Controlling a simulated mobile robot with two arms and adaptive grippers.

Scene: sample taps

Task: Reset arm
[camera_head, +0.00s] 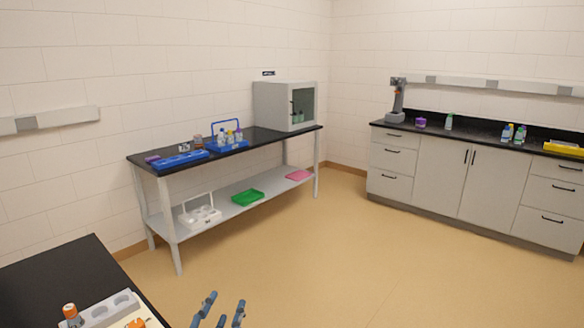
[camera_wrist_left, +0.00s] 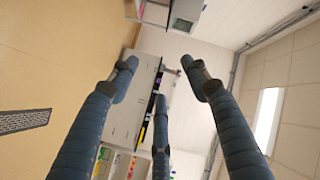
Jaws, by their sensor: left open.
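My left gripper (camera_head: 222,307) shows at the bottom edge of the head view, with its blue-grey fingers spread. It also shows in the left wrist view (camera_wrist_left: 160,80), where three fingers stand apart with nothing between them. It is over open floor, right of the near black table (camera_head: 60,277). My right gripper is in neither view.
The near table holds a grey rack (camera_head: 100,312) with an orange-capped bottle (camera_head: 71,314). A black-topped bench (camera_head: 262,140) along the wall carries blue trays and a grey cabinet (camera_head: 270,106). Drawer counters (camera_head: 440,172) stand at the right. The floor (camera_head: 330,250) between is clear.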

